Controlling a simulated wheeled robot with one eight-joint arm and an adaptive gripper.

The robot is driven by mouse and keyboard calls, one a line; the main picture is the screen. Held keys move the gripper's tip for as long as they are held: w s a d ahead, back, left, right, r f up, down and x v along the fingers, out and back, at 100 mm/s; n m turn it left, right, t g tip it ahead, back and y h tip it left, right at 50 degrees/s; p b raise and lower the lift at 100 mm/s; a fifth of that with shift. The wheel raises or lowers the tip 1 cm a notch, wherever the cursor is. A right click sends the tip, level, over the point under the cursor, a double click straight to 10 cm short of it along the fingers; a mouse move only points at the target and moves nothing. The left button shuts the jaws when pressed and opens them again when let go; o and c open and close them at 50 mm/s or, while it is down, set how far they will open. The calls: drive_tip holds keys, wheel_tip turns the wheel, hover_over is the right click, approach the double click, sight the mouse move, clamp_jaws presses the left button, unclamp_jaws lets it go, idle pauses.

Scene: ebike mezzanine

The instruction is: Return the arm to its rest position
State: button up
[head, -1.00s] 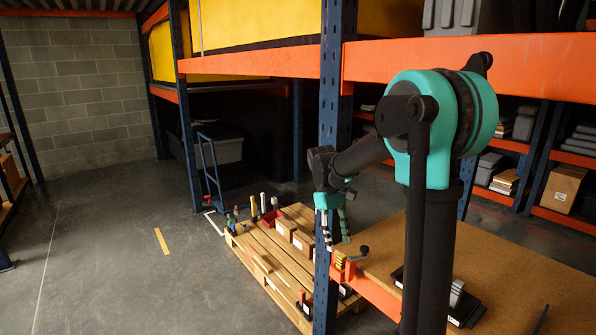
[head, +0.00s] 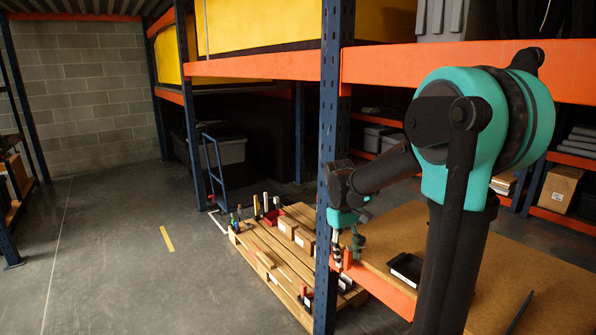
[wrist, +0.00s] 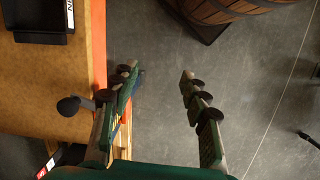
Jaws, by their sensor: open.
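My gripper (head: 347,245) hangs at the end of the bent arm, by the blue rack upright and the bench's orange front edge. In the wrist view my gripper (wrist: 158,72) has its two green fingers spread wide, with only grey floor between the tips. It holds nothing. The left finger is close to the orange edge, and I cannot tell if it touches. My arm's upper joint covers part of the rack and bench.
The wooden bench (head: 465,262) carries a black tray (head: 405,268). A pallet (head: 262,243) with boxes and bottles lies left of the rack upright (head: 335,110). An orange beam (head: 480,66) runs behind my arm. A barrel (wrist: 235,8) stands on the floor. Floor at left is clear.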

drive_tip(key=s+d+f+m+t, duration=0.2)
drive_tip(key=s+f+m+t, duration=0.1)
drive_tip(key=s, duration=0.4)
drive_tip(key=s+d+f+m+t+y, duration=0.1)
drive_tip(key=s+d+f+m+t, duration=0.1)
drive_tip(key=s+f, duration=0.4)
drive_tip(key=shift+s+d+f+m+t+y, duration=0.15)
drive_tip(key=shift+s+d+m+t+y, duration=0.15)
drive_tip(key=shift+s+m+t, duration=0.15)
